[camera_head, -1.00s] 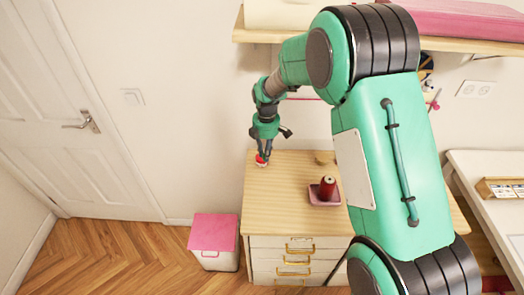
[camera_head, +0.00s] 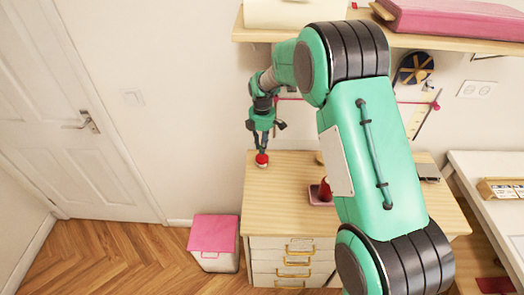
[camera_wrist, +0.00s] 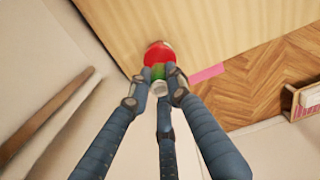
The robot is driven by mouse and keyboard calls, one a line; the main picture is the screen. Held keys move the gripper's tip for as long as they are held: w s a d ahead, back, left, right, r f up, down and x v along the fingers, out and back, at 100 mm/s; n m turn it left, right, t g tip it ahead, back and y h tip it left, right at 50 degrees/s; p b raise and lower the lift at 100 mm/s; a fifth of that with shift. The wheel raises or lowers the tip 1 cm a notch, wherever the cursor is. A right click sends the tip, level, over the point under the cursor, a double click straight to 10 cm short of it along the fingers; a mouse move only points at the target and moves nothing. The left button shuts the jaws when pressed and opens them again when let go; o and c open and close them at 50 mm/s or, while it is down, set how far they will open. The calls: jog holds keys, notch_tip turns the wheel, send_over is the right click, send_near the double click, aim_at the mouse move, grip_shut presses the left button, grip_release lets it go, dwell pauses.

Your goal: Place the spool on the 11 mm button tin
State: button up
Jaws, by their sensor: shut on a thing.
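My gripper (camera_head: 262,149) points down over the left back part of the wooden cabinet top. In the wrist view its fingers (camera_wrist: 160,84) are shut around a small spool with a white end (camera_wrist: 160,88) and a green band (camera_wrist: 158,72). Directly beyond the spool is a round red tin (camera_wrist: 156,53); it also shows in the head view as a small red thing with a pale side (camera_head: 262,159) on the cabinet top. The spool is lined up over the tin. I cannot tell whether they touch, and no size label is readable.
A pink tray (camera_head: 315,199) holding a dark red cylinder (camera_head: 325,188) sits to the right on the cabinet top (camera_head: 275,205). A shelf (camera_head: 440,40) hangs above. A pink-lidded bin (camera_head: 213,232) stands on the floor left of the cabinet. The front-left cabinet top is clear.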

jog(key=shift+f, duration=1.55)
jog(key=o, duration=0.8)
jog(key=shift+f, duration=0.1)
jog(key=shift+r, duration=2.9)
